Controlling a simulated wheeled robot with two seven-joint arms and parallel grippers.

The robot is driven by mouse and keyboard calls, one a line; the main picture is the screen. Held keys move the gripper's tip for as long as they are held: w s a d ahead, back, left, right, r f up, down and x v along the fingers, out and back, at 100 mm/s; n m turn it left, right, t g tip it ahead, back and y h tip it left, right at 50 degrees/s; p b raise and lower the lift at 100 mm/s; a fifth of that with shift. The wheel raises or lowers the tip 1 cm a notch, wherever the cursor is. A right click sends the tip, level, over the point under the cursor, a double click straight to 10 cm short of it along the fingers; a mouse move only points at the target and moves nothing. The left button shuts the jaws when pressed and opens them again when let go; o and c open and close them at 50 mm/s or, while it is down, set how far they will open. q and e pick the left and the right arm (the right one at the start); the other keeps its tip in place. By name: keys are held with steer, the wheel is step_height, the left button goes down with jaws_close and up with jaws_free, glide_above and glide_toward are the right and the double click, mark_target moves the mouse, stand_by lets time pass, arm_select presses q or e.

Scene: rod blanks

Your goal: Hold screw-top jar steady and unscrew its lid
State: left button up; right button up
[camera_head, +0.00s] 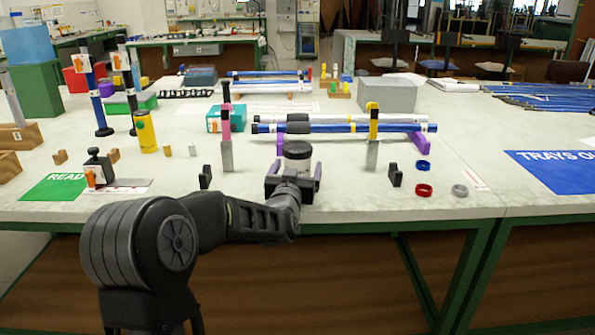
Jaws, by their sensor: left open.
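The screw-top jar (298,160) stands upright near the front middle of the table, with a dark lid (298,148) on top. My left gripper (293,172) is open at the front edge of the table, its fingers apart at the near side of the jar. The gripper hides the jar's lower part, so I cannot tell whether the fingers touch it. My right gripper is not in view.
Blue and white rods (340,127) lie across purple supports (418,141) behind the jar. Grey posts (372,155) and small black brackets (395,175) flank it. Coloured rings (424,190) lie to the right. A yellow cylinder (147,132) stands left.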

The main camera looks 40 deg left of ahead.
mark_target(297, 147)
arm_select(q)
steer(key=shift+c, duration=0.4)
steer(key=c, duration=1.4)
step_height(297, 147, up, 10)
steer(key=p, duration=0.3)
steer(key=o, duration=0.8)
steer(key=shift+c, duration=0.2)
jaws_close()
